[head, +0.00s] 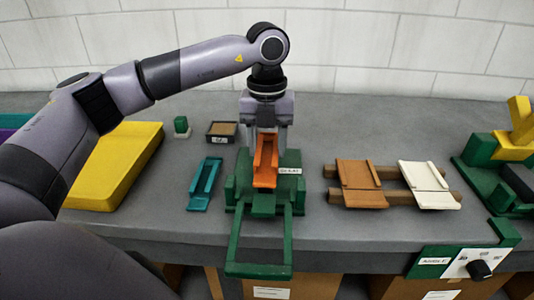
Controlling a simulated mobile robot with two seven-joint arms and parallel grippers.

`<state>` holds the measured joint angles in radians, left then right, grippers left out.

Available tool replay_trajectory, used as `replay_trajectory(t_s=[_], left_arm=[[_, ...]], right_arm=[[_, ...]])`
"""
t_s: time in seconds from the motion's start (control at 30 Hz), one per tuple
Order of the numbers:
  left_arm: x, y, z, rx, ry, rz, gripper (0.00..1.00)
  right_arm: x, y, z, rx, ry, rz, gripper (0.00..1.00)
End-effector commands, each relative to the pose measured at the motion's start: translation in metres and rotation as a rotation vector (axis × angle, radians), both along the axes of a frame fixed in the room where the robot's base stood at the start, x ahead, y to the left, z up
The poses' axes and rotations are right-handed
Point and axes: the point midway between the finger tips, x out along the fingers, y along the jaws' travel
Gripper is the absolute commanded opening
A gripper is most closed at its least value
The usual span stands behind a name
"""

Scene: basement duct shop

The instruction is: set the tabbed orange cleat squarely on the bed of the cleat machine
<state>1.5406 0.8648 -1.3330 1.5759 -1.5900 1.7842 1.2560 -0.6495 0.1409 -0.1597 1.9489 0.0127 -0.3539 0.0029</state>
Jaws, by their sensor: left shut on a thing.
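My left gripper (266,130) comes down from above and is shut on the orange cleat (265,168), a channel-shaped piece with raised sides. The cleat is tilted, its near end lower, and sits over the green cleat machine (240,193) with the label CLEAT. The machine's bed (263,206) shows just below the cleat's near end. I cannot tell whether the cleat touches the bed. The far end of the cleat and its tab are not clear behind the fingers. My right gripper is not in view.
A teal cleat (205,180) lies left of the machine, near a small dark box (221,139) and a yellow tray (120,165). Brown (360,174) and white (424,176) cleats lie on wooden rails at right. Another green machine (490,180) stands far right. A green frame (232,246) overhangs the bench edge.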

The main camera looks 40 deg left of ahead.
Motion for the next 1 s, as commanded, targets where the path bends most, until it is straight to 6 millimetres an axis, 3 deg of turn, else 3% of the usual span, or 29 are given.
replay_trajectory(t_s=[0.2,0.6,0.63,0.7,1.0], left_arm=[[-0.001,0.000,-0.028,0.001,0.003,0.000,0.17],[0.000,0.000,-0.033,0.000,0.001,0.000,0.17],[0.000,0.000,-0.032,0.001,0.001,0.000,0.58],[0.000,0.000,-0.032,0.000,0.001,0.000,0.74],[0.000,0.000,-0.030,0.000,0.001,0.000,0.74]], right_arm=[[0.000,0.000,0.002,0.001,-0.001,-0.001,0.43],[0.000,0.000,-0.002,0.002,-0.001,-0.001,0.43],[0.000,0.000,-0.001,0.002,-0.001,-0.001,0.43],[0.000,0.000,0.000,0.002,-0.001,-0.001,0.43],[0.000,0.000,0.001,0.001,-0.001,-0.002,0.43]])
